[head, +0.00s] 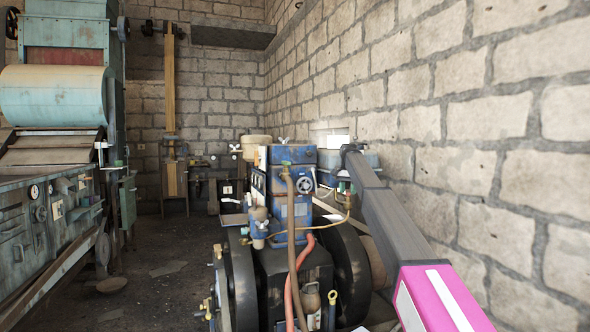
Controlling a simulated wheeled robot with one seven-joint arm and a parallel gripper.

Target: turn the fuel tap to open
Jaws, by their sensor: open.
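The blue engine (292,205) stands in the lower middle of the head view, with a small handwheel (305,185) on its near face. A blue tank-like box (328,165) sits behind it on the right. Small brass fittings (343,192) with a thin yellow pipe show below that box; the fuel tap may be among them, but its handle and setting are too small to tell. My arm reaches in from the lower right, and its dark far end stops beside the blue box. My gripper's fingers cannot be made out; they are hidden behind the arm or engine.
Dark flywheels (240,280) flank the engine, with brown and red hoses (296,290) in front. A stone wall (480,130) runs close along the right. A large green machine (60,180) stands at left. Floor (165,270) between it and the engine is mostly clear.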

